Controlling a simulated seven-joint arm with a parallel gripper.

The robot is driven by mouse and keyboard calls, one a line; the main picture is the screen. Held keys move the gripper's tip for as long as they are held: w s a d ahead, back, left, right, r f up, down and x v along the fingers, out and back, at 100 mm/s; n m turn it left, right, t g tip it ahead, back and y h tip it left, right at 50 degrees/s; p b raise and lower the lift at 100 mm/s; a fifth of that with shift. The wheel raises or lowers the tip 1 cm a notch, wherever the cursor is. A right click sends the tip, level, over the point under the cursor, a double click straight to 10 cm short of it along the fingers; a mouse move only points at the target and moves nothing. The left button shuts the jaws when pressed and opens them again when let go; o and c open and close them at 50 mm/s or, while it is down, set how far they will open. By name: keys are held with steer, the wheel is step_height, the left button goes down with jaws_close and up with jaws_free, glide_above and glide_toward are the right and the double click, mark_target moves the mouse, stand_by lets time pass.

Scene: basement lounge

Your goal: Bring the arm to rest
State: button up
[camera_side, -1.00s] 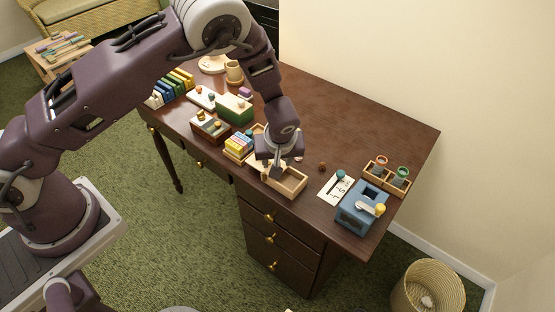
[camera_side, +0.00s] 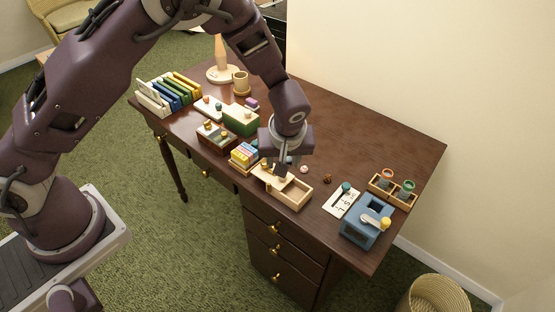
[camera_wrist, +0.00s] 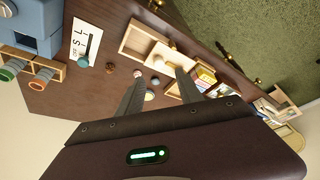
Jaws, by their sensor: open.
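My gripper (camera_side: 281,170) is over the front middle of the dark wooden desk (camera_side: 370,135), pointing down beside a pale wooden box (camera_side: 297,196). In the wrist view the two fingers of my gripper (camera_wrist: 161,75) are apart with nothing held between them. The same box (camera_wrist: 128,45) lies beyond the fingertips there. It looks partly open, with a pale lid at one end. The side view does not show clearly how high the fingertips are above the box.
Colored blocks (camera_side: 243,154), a green box (camera_side: 240,119) and books (camera_side: 176,91) are to the left. The desk's back right is clear.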

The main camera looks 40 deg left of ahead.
steer(key=s+a+r+m+h, duration=0.25)
steer(key=s+r, duration=0.35)
steer(key=r, duration=0.5)
steer(key=s+a+r+m+h, duration=0.1)
steer(key=s+a+r, duration=0.3)
steer(key=r, duration=0.6)
steer(key=s+r+m+t, duration=0.1)
steer(key=s+r+m, duration=0.1)
steer(key=s, duration=0.6)
steer(key=s+a+r+m+t, duration=0.1)
steer(key=s+r+m, duration=0.1)
steer(key=s, duration=0.7)
steer(key=shift+a+r+m, duration=0.15)
steer(key=shift+r+m, duration=0.15)
steer(key=shift+m, duration=0.45)
